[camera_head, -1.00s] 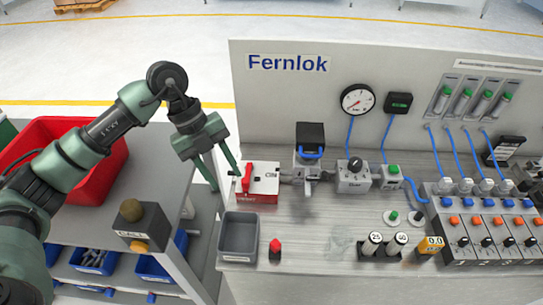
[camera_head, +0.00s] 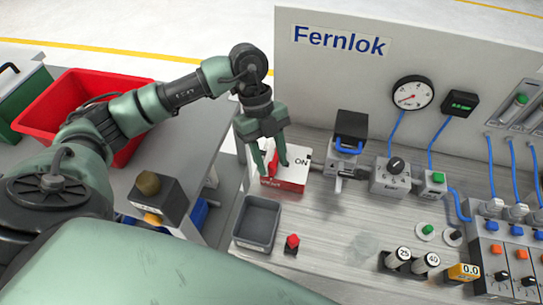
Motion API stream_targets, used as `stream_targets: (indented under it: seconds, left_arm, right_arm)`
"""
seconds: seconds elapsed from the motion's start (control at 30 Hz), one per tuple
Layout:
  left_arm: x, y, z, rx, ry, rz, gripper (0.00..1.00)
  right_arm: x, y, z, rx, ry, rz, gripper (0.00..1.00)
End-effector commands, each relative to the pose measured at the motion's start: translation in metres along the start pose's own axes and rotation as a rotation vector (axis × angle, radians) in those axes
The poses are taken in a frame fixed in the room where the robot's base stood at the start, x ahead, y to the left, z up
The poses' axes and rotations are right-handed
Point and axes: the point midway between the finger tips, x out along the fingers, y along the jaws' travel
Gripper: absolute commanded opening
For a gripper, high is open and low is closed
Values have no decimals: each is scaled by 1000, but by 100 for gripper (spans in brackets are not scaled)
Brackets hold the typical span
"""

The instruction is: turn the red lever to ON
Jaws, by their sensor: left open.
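The red lever (camera_head: 272,165) stands on a white and red box (camera_head: 294,178) at the left end of the bench. The box carries the word ON on its top right and a label on its red front, too small to read surely. My left gripper (camera_head: 270,170) is open and points down over the box. Its two fingers show on either side of the lever and partly hide it. I cannot tell whether they touch it. My right gripper is not in view.
A grey bin (camera_head: 258,223) and a small red knob (camera_head: 292,242) are in front of the box. A black-topped device (camera_head: 350,132) stands to its right. A back panel (camera_head: 330,75) rises behind. A red crate (camera_head: 85,105) is on the left table.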

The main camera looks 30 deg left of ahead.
Motion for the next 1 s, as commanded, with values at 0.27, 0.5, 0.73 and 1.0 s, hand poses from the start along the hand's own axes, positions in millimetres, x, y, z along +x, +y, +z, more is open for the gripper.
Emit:
stream_targets:
  seconds: [0.27,0.5,0.73,1.0]
  left_arm:
    - [2,0,0,0,0,0,39]
    - [2,0,0,0,0,0,0]
    - [2,0,0,0,0,0,0]
    - [1,0,0,0,-1,-1,0]
  right_arm:
    - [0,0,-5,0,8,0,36]
    - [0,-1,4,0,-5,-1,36]
    - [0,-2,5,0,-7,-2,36]
    - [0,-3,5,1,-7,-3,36]
